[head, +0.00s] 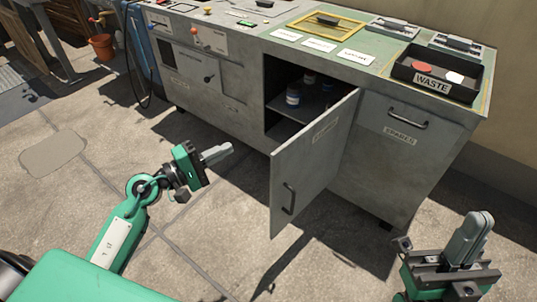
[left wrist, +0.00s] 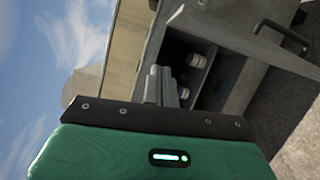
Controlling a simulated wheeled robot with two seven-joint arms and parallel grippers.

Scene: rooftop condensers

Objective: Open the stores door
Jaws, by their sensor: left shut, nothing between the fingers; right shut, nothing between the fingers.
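The stores door (head: 312,165) stands swung well out from the grey cabinet, with a dark bar handle (head: 289,198) on its outer face. Its label is too small to read surely. Behind it the compartment (head: 276,90) is open, with a shelf and several small containers inside. My left gripper (head: 229,149) is shut and empty, left of the door and apart from it. In the left wrist view its closed fingers (left wrist: 160,86) show, with the door (left wrist: 245,38) and its handle (left wrist: 281,38) at upper right. My right gripper (head: 482,222) is shut and empty at lower right.
A door labelled SPARES (head: 385,150) is shut to the right of the opening. A black WASTE tray (head: 484,91), a yellow frame (head: 357,25) and labels lie on the cabinet top. An orange bucket (head: 102,47) stands far left. The paved floor before the cabinet is clear.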

